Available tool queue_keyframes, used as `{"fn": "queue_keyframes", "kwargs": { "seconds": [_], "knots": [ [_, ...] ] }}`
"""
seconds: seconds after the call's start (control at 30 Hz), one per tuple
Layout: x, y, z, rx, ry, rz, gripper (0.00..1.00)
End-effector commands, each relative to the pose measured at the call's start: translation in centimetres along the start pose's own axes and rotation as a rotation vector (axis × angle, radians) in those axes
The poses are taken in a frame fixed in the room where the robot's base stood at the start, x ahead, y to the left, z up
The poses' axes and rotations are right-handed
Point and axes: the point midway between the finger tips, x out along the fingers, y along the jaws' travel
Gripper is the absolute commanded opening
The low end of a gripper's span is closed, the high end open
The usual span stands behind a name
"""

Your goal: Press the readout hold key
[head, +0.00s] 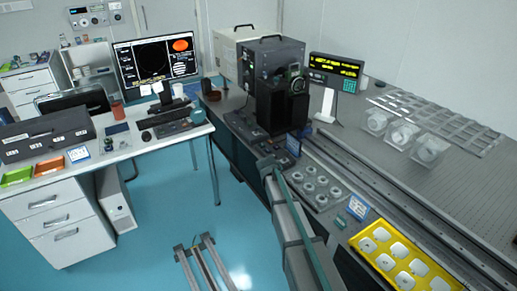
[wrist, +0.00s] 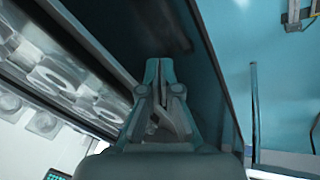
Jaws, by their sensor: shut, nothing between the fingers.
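The readout (head: 336,68) stands on a white post at the back of the right-hand table in the head view. It has a dark face with yellow text and a teal keypad (head: 350,86) at its lower right. The hold key is too small to tell apart from the other keys. A teal keyed corner (wrist: 58,175) that looks like this keypad shows at the lower left edge of the wrist view. My gripper (wrist: 159,68) is shut and empty in the wrist view, well apart from that corner.
A dark boxy instrument (head: 272,75) stands left of the readout. Clear mounts (head: 402,135) and a slotted metal plate (head: 440,118) lie to its right. A yellow tray (head: 361,245) is at the front right. A desk with a monitor (head: 155,62) is at left.

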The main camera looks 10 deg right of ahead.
Motion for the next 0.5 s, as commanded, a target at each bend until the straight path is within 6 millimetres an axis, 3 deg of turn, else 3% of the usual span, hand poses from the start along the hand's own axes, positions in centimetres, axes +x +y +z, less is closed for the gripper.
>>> {"fn": "queue_keyframes", "kwargs": {
  "seconds": [0.07,0.23,0.5],
  "knots": [
    [-1.7,0.5,-2.4,0.009,0.024,0.010,0.00],
    [-2.3,0.3,-8.7,0.025,0.075,0.071,0.00],
    [-5.6,0.5,-18.6,0.059,0.168,0.163,0.00]
  ]
}}
